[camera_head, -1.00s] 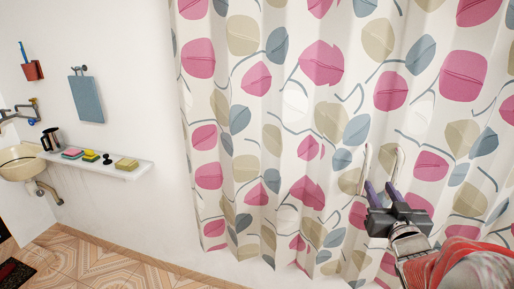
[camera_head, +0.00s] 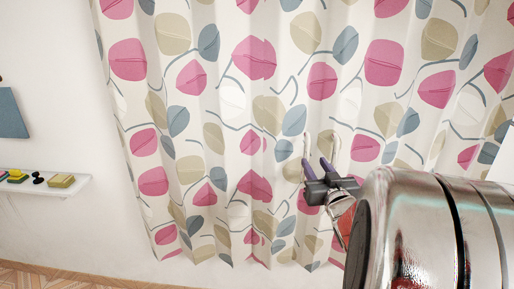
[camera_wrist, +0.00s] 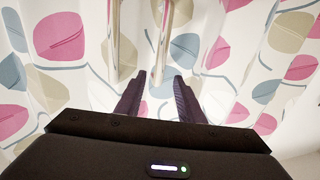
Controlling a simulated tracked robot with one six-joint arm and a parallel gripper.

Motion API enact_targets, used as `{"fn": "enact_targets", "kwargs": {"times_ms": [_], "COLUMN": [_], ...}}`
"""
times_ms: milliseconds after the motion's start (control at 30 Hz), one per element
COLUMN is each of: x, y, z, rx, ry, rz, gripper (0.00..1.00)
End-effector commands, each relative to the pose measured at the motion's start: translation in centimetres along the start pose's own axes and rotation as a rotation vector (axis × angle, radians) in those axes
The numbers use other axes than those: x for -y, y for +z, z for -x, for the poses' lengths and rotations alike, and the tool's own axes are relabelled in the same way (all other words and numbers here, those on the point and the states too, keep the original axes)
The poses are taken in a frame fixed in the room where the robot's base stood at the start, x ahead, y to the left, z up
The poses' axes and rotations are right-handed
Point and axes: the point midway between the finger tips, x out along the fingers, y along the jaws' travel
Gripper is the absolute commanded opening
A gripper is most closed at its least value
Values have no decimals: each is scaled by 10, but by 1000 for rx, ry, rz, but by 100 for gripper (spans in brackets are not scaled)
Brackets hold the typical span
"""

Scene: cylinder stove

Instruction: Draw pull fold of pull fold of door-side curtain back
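The curtain (camera_head: 230,110) is white with pink, beige and blue-grey leaf shapes. It hangs in vertical folds across most of the head view and fills most of the wrist view (camera_wrist: 225,50). My gripper (camera_head: 320,143) is in front of the curtain's lower middle part, its fingers pointing up in the picture.
A white wall shelf (camera_head: 45,187) with sponges stands to the left of the curtain. A blue towel (camera_head: 12,112) hangs above it. My shiny arm link hides the lower right of the curtain.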

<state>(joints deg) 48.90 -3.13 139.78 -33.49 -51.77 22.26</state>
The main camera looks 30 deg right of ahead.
Motion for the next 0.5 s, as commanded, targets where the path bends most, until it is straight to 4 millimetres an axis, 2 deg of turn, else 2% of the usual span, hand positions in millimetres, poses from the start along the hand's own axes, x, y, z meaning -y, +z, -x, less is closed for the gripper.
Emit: {"fn": "enact_targets", "kwargs": {"times_ms": [500], "x": [2], "y": [0], "z": [-68], "rx": [0], "ry": [-3], "rz": [0], "gripper": [35]}}
